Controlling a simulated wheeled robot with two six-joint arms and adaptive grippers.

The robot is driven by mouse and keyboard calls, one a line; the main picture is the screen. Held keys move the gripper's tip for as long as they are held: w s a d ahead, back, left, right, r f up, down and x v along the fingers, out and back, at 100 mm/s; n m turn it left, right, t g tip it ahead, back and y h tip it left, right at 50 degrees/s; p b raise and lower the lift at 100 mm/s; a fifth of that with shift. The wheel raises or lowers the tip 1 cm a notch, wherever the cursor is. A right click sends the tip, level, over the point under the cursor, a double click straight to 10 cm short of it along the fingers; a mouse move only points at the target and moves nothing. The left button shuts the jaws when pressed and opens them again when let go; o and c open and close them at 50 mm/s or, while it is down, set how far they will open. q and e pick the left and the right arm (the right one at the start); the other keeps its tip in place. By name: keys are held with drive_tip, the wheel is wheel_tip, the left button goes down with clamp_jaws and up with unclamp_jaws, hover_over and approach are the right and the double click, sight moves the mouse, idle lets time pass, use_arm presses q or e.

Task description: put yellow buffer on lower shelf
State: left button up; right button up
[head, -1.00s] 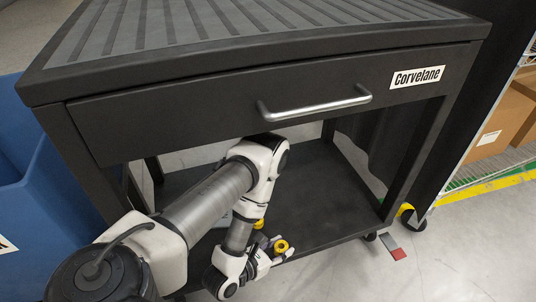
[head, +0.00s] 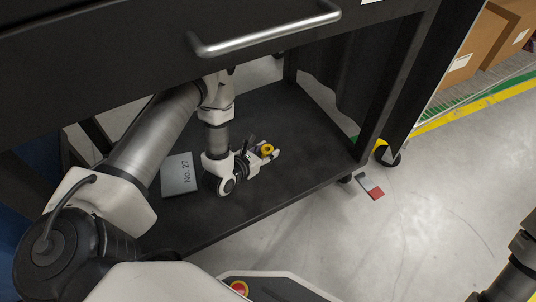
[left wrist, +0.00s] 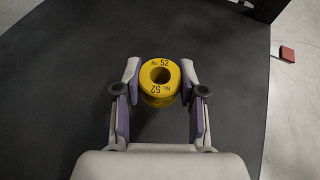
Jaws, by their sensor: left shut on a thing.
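The yellow buffer (head: 267,149) is a short thick ring with a hole on top. It also shows in the left wrist view (left wrist: 160,88), with "No 52" printed on it in black. My left gripper (head: 268,153) is shut on its sides, one finger on each side (left wrist: 160,82). The buffer is upright over the dark lower shelf (head: 300,178) of the cart. I cannot tell whether its base touches the shelf. My right gripper is not in view.
A grey "No. 27" plate (head: 179,174) lies on the shelf left of my gripper. The drawer front (head: 120,50) with its metal handle (head: 265,32) hangs above my arm. The shelf is bare to the right of the buffer. A red-and-grey piece (head: 371,188) lies on the floor.

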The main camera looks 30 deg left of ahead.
sight(269, 152)
use_arm(q)
drive_tip(key=shift+w+a+f+b, duration=0.1)
drive_tip(key=shift+w+f+b, duration=0.05)
drive_tip(key=shift+w, duration=0.4)
drive_tip(key=shift+w+a+f+b, duration=0.1)
drive_tip(key=shift+w+f+b, duration=0.05)
drive_tip(key=shift+w, duration=0.4)
wheel_tip(269, 152, down, 4)
drive_tip(key=shift+r+b, duration=0.2)
drive_tip(key=shift+b, duration=1.05)
drive_tip(key=shift+r, duration=0.25)
drive_tip(key=shift+f, duration=0.15)
drive_tip(key=o, duration=0.7)
drive_tip(key=shift+f, duration=0.1)
drive_tip(key=o, duration=0.4)
